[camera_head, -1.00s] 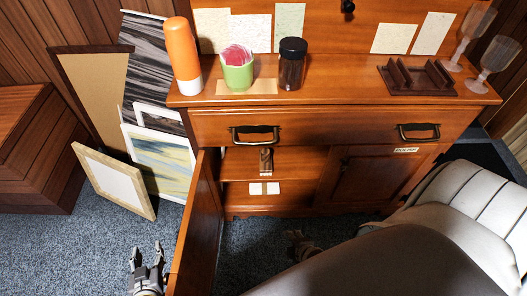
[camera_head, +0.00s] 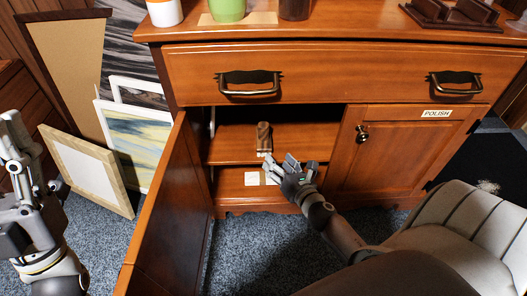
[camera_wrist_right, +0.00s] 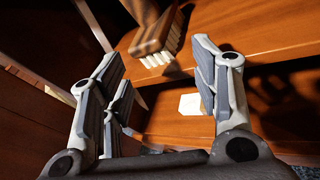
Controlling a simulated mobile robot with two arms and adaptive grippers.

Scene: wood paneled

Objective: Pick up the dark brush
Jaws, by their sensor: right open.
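The dark brush (camera_head: 264,138) stands on the upper shelf inside the open left side of the wooden cabinet. It has a dark brown wooden body and pale bristles at its lower end. In the right wrist view the brush (camera_wrist_right: 160,32) shows beyond the fingers, at the top centre. My right gripper (camera_head: 279,168) is open and empty, just below and in front of the brush, apart from it. Its open fingers (camera_wrist_right: 160,90) also show in the right wrist view. My left gripper (camera_head: 18,140) is at the far left, outside the cabinet; its jaw state is unclear.
The open cabinet door (camera_head: 158,215) stands out between my two arms. White cards (camera_head: 252,179) lie on the lower shelf. The right door (camera_head: 385,165), labelled POLISH, is shut. Framed pictures (camera_head: 90,170) lean at the left. A light seat (camera_head: 450,225) fills the lower right.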

